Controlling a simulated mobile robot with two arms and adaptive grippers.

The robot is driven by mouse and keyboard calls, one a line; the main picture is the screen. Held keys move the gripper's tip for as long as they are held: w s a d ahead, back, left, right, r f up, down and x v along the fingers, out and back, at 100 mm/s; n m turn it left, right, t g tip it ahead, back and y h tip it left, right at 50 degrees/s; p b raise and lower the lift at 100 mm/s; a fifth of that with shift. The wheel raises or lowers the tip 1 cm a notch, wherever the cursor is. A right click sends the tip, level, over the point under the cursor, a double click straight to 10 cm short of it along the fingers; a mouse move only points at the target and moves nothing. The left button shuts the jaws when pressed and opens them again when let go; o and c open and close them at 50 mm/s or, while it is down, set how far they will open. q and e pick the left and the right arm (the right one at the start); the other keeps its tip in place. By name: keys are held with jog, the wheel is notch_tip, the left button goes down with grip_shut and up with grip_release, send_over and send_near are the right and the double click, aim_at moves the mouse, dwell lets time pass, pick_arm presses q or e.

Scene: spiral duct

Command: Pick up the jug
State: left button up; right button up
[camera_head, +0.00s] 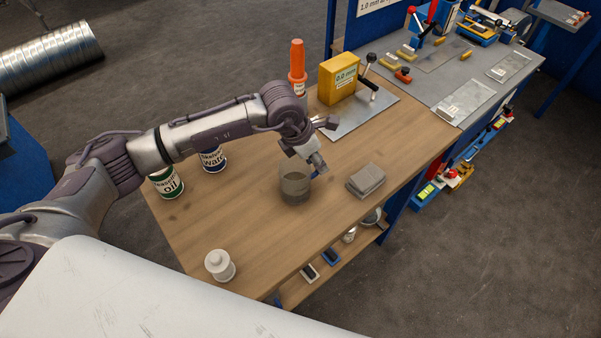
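The jug appears to be the grey, see-through cylinder (295,188) standing upright on the wooden bench top. My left arm reaches in from the left, over the bench. My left gripper (318,163) points down at the jug's right upper rim, close to it or touching it. A small blue part shows between the gripper and the jug's right side. The fingers are small and partly hidden, so their opening is unclear. My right gripper is not in view.
A grey folded block (367,180) lies right of the jug. A white lidded jar (219,265) stands at the front left. An orange bottle (297,68) and yellow box (338,79) stand at the back.

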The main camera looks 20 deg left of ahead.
pick_arm(q)
jog(key=shift+x, duration=0.9)
jog(key=c, duration=0.8)
grip_shut()
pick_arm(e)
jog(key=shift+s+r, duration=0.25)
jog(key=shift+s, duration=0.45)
pick_arm(q)
jog(key=shift+r, duration=0.2)
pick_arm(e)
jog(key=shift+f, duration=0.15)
